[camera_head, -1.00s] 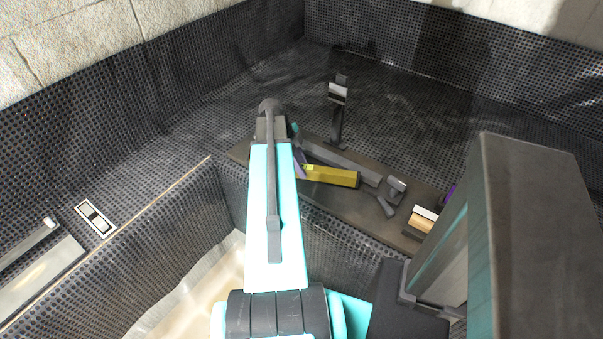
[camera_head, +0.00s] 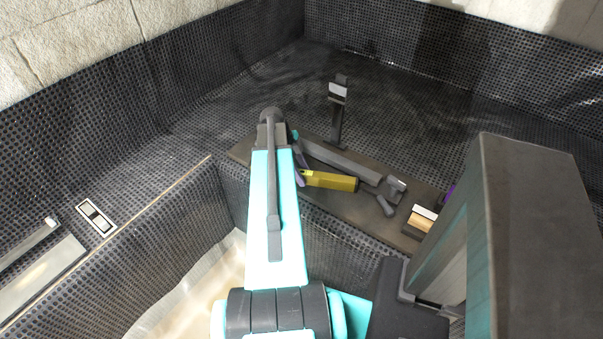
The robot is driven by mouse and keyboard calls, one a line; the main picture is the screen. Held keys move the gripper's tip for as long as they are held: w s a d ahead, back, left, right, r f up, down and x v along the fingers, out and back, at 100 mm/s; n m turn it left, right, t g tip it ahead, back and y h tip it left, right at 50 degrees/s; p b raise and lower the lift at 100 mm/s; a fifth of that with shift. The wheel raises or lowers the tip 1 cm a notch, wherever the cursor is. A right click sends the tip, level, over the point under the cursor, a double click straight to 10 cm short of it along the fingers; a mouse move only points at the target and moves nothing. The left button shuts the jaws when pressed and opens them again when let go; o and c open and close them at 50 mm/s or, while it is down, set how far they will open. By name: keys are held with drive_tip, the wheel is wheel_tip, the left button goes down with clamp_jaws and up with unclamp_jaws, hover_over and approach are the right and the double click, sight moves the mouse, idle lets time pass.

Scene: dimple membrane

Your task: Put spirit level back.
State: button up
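A yellow bar-shaped block (camera_head: 332,181), possibly the spirit level, lies on a narrow brown shelf (camera_head: 350,206) in the middle of the view. Its left end is close to my arm, beside a thin purple piece (camera_head: 300,168). A long grey tool (camera_head: 345,163) lies just behind the yellow block. My turquoise and grey arm stands in front of the shelf's left part.
A grey upright stand with a pale head (camera_head: 338,93) rises behind the shelf. A wood and white block (camera_head: 420,219) sits at the shelf's right end, near a large dark box-like column (camera_head: 530,230). A framed plate (camera_head: 96,217) is at the left. The dark dimpled floor behind is mostly clear.

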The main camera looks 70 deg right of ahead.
drive_tip(key=shift+r, duration=0.2)
drive_tip(key=b+v, duration=0.1)
drive_tip(key=v, duration=1)
drive_tip(key=shift+w+r+b, duration=0.15)
drive_tip(key=shift+r+b, duration=0.15)
drive_tip(key=shift+r, duration=0.1)
idle(0.5)
